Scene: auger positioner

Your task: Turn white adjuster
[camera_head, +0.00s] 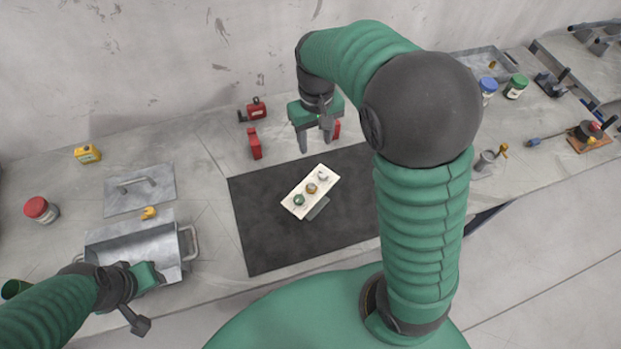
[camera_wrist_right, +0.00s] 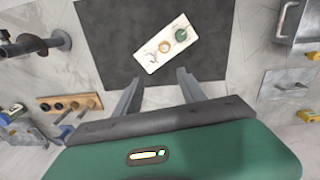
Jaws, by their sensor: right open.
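A cream board (camera_head: 294,208) lies tilted on the black mat (camera_head: 260,235) and carries three knobs in a row. The white adjuster (camera_head: 323,175) is at the far right end, a gold knob (camera_head: 311,188) is in the middle and a green knob (camera_head: 299,200) is at the near left end. My right gripper (camera_head: 316,143) is open and empty beyond the board, apart from it. In the right wrist view the board (camera_wrist_right: 151,64) lies ahead of the parted fingers (camera_wrist_right: 160,76). My left gripper (camera_head: 148,277) is over the metal bin; its fingers are hidden.
A metal bin (camera_head: 104,239) with handles and a flat lid (camera_head: 120,203) are at left. Red blocks (camera_head: 254,143) stand near my right gripper. Yellow (camera_head: 87,154) and red-lidded (camera_head: 41,210) containers sit far left. My right arm covers the mat's right side.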

